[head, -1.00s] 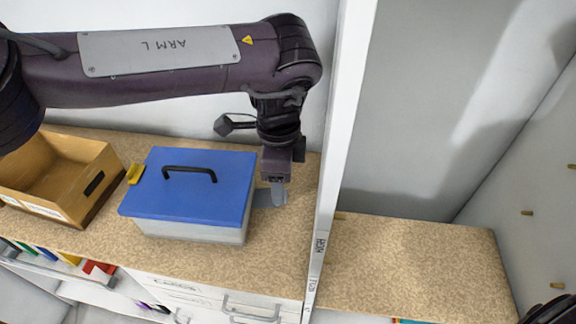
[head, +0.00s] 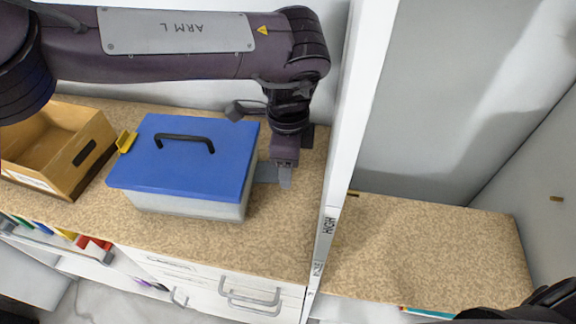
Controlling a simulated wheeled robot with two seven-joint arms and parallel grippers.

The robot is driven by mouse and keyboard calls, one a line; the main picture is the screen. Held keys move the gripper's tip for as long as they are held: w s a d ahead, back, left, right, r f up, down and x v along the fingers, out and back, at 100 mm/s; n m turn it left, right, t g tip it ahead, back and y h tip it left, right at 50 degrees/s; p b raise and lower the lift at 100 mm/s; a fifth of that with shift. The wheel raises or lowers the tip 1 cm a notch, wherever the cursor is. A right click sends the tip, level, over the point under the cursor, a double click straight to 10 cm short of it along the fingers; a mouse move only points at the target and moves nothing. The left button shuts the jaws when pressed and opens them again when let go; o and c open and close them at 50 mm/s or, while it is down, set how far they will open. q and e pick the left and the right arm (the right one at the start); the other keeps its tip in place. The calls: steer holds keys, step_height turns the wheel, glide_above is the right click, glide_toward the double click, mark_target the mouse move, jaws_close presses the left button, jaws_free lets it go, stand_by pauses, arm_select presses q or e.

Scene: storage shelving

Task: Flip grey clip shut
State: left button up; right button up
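A box with a blue lid (head: 190,178), a black handle and a pale body stands on the speckled shelf. The grey clip (head: 266,172) sticks out flat from the box's right side. A yellow clip (head: 126,141) is at the box's left side and angles upward. My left gripper (head: 285,178) points down at the outer end of the grey clip, right of the box. Its fingers are close together, but I cannot tell whether they are shut or touch the clip. My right gripper is not in view; only a dark part of my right arm shows at the lower right corner.
A cardboard bin (head: 60,150) stands left of the box. A white upright post (head: 345,150) rises close to the right of my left gripper. Beyond it the shelf (head: 430,250) is bare. White drawers with handles (head: 250,298) lie below.

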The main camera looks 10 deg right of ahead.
mark_target(270, 171)
arm_select(q)
steer(key=c, duration=1.1)
steer(key=shift+o, duration=0.2)
steer(key=shift+a+h, duration=0.15)
steer(key=shift+h, duration=0.15)
steer(key=shift+w+a+r+g+h+b, duration=0.25)
steer(key=shift+a+r+g+h+b, duration=0.35)
steer(key=shift+h, duration=0.5)
steer(key=shift+w+a+r+g+h+b, duration=0.3)
steer(key=shift+a+r+h, duration=0.2)
steer(key=shift+h, duration=0.45)
steer(key=shift+w+a+r+g+h+b, duration=0.15)
steer(key=shift+a+r+h+b, duration=0.3)
steer(key=shift+h, duration=0.5)
steer(key=shift+s, duration=0.1)
